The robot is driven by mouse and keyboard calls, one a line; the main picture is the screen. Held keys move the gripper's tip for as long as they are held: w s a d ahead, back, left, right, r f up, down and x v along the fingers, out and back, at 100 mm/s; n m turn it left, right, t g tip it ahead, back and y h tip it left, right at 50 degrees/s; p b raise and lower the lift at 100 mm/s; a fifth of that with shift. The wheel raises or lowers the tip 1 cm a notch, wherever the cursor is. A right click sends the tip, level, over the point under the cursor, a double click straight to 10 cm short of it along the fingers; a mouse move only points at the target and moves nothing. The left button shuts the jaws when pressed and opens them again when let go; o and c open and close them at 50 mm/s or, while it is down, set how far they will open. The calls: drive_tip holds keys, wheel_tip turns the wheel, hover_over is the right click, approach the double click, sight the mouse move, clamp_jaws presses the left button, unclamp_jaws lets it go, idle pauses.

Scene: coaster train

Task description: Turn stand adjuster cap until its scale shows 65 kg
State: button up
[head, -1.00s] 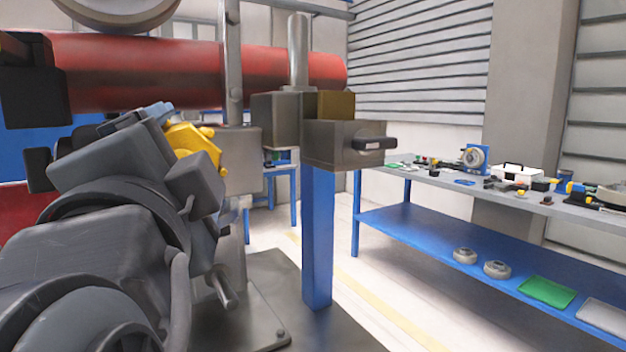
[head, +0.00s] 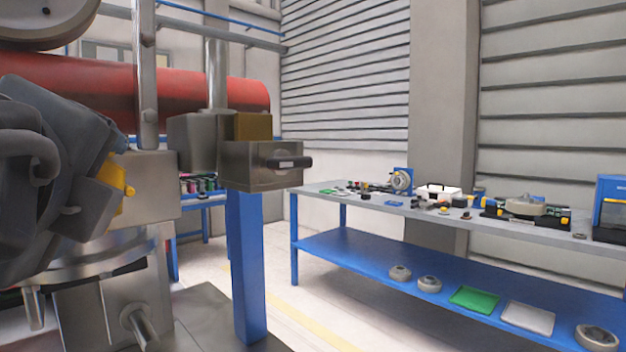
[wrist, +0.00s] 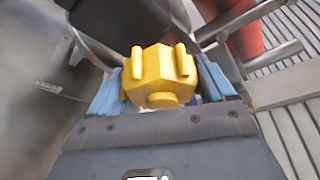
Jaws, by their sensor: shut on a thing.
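A yellow faceted cap (wrist: 160,77) with two raised prongs and a round knob sits between the blue fingers of my gripper (wrist: 163,92) in the wrist view. The gripper is shut on it. In the head view only a small part of the yellow cap (head: 127,190) shows at the left, behind my dark arm, beside a grey metal block (head: 152,186). I cannot tell whether the cap is seated on a stand. No scale or kg marking can be read in either view.
A blue post (head: 247,265) carries a grey clamp block (head: 262,166) with a dark handle, close to the right of my arm. A red cylinder (head: 180,92) lies behind. A workbench (head: 365,203) with tools stands at right, with pale floor before it.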

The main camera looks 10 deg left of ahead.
drive_tip(key=shift+f+m+g, duration=0.1)
drive_tip(key=shift+m+g, duration=0.6)
drive_tip(key=shift+m, duration=0.7)
drive_tip(key=o, duration=0.9)
drive_tip(key=shift+y, duration=0.3)
